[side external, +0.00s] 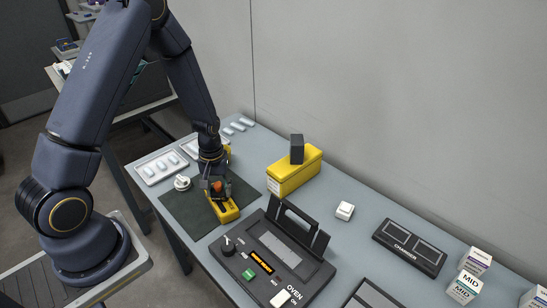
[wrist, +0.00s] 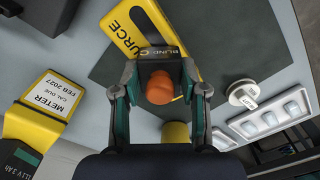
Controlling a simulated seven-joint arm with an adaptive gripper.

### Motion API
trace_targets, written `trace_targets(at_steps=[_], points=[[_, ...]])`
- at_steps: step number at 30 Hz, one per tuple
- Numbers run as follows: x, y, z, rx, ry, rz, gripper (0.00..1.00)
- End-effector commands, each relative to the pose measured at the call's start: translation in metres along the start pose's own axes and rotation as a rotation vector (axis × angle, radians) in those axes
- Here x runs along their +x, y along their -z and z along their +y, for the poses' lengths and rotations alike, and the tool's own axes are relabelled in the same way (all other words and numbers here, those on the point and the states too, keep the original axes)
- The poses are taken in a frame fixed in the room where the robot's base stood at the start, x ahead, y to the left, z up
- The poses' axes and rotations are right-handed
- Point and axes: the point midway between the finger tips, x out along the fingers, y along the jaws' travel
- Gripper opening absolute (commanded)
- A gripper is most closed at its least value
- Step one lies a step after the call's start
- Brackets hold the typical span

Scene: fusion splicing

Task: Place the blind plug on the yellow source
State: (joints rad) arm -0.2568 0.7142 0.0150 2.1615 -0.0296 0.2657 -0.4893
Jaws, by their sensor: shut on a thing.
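The blind plug is a dark block with an orange knob (wrist: 160,88); the knob also shows in the side view (side external: 215,187). My gripper (wrist: 160,75) is shut on the dark block, one finger on each side. The plug overlaps the source's near end in the wrist view. Whether it touches the source is hidden.
The yellow meter (side external: 295,172) stands at the back. The black oven (side external: 272,258) is close on the right. A yellow cylinder (wrist: 176,132) shows beside my gripper.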

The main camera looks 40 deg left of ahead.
Motion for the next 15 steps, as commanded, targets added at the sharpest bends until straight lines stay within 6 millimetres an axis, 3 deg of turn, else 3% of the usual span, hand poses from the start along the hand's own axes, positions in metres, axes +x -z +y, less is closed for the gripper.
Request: trace_targets(at_steps=[1, 2, 3, 8, 15], points=[[0.0019, -0.0002, -0.0001, 0.0, 0.001, -0.001, 0.08], [0.0015, -0.0001, 0.0, 0.0, 0.001, -0.001, 0.46], [0.0013, -0.0001, 0.0, 0.0, 0.0, 0.0, 0.5], [0.0012, 0.0, 0.0, 0.0, 0.0, 0.0, 0.67], [0.001, 0.0001, 0.0, 0.0, 0.0, 0.0, 0.68]])
